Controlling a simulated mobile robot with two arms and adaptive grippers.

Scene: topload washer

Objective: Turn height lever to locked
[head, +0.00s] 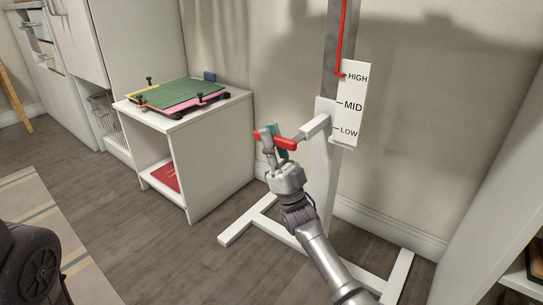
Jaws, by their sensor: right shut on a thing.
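The red height lever (288,142) sits at the end of a white arm (315,126) on the white stand. It lies roughly level in the picture. My right gripper (271,138) is shut on the lever near its left part, and its fingers hide some of it. The stand's scale plate (352,104) reads HIGH, MID and LOW from top to bottom. A red pointer (342,73) is beside the HIGH mark. No locked marking can be made out. My left gripper is not in view.
A white side table (187,165) with a green board (174,95) on top stands left of the stand. The stand's white base (240,222) spreads over the wood floor. A white shelf unit (500,210) stands at the right edge. Floor is clear at the lower left middle.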

